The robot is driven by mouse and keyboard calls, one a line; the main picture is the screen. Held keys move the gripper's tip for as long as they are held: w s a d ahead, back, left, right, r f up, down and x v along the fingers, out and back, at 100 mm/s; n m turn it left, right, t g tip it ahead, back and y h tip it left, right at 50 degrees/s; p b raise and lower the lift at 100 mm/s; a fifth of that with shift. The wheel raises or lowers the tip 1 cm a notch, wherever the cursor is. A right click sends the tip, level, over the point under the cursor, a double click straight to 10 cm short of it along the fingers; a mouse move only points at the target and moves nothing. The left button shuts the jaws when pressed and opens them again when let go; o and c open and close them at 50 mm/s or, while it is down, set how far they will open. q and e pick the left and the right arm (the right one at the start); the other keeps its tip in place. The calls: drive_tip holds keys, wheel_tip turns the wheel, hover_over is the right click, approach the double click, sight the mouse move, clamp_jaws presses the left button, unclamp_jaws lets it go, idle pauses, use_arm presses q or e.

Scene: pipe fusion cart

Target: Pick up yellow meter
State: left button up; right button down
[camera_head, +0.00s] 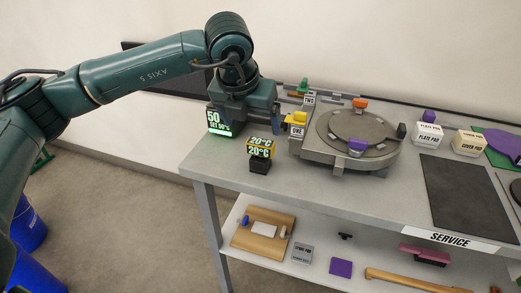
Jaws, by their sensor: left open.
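The yellow meter (261,149) is a small block with a "20°C" readout on its top and front. It sits on a black stand near the front left corner of the workbench. My left gripper (247,115) is open and points down just behind the meter, apart from it in the picture. Its fingertips are partly hidden. A dark box with a lit green-and-white display reading "50" (220,122) is beside my left gripper, on its left. My right gripper is not in view.
A round grey turntable fixture (345,140) with coloured knobs stands right of the meter, with a yellow block (296,118) at its left edge. Labelled pads (429,132) and a dark mat (467,192) lie farther right. The bench front (310,190) is clear.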

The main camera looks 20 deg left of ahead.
sight(261, 152)
use_arm(q)
drive_tip(key=p+x, duration=0.1)
drive_tip(key=x, duration=0.6)
drive_tip(key=shift+w+f, duration=0.2)
drive_tip(key=shift+d+p+x, duration=0.15)
drive_tip(key=shift+p+x, duration=0.15)
drive_tip(key=shift+x, duration=1.05)
drive_tip(key=shift+d+p+x, duration=0.2)
drive_tip(key=shift+p+x, duration=0.05)
drive_tip(key=shift+x, duration=1.15)
drive_tip(key=shift+s, duration=0.1)
drive_tip(key=shift+c, duration=0.2)
drive_tip(key=c, duration=1)
